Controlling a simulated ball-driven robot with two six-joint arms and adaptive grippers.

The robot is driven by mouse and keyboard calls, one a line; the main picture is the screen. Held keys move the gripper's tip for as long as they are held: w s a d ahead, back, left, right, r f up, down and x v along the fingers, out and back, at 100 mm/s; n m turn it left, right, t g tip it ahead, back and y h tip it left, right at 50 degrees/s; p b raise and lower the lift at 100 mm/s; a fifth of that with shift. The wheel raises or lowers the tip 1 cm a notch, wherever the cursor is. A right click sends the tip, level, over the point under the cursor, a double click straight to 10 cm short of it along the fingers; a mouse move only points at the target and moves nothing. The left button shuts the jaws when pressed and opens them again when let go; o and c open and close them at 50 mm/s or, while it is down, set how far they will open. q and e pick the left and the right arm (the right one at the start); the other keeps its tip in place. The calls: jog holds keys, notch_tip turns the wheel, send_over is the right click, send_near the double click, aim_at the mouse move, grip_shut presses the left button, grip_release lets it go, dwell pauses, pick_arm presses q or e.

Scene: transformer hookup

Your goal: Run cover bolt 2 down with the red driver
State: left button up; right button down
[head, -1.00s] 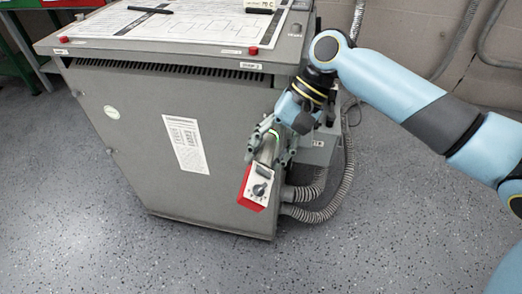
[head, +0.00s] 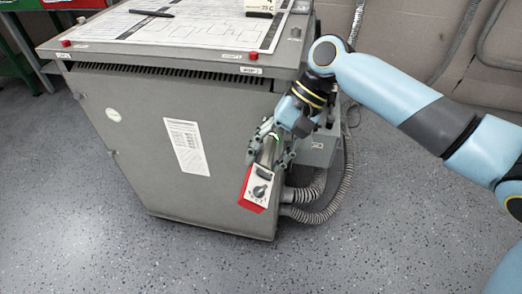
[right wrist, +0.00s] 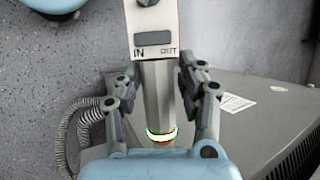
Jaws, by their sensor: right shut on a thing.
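My right gripper (head: 270,147) is shut on the red driver (head: 257,186), a tool with a grey shaft, a pale control face with a dark knob, and a red side. It hangs tilted in front of the right edge of the grey cabinet (head: 130,140). In the right wrist view, the driver (right wrist: 154,45) shows its "IN" and "OUT" marks and a dark window, and a green-lit ring glows low on its grey body, between the fingers (right wrist: 160,90). Cover bolt 2 cannot be made out in either view. My left gripper is not in view.
On the cabinet top lie a printed sheet (head: 185,22), a black pen (head: 151,13) and a small pale meter (head: 260,7). Grey corrugated hoses (head: 335,195) run low on the cabinet's right side. The speckled floor (head: 400,230) in front is clear.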

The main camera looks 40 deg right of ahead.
aim_at(263, 172)
jog(key=shift+w+d+r+p, duration=0.1)
jog(key=shift+w+p, duration=0.05)
jog(key=shift+p, duration=0.35)
dwell(0.9)
dwell(0.4)
jog(key=shift+s+a+p, duration=0.45)
jog(key=shift+a+p, duration=0.05)
jog(key=shift+p, duration=0.15)
jog(key=shift+s+a+p, duration=1.05)
jog(key=shift+a+p, duration=0.1)
jog(key=shift+a, duration=0.05)
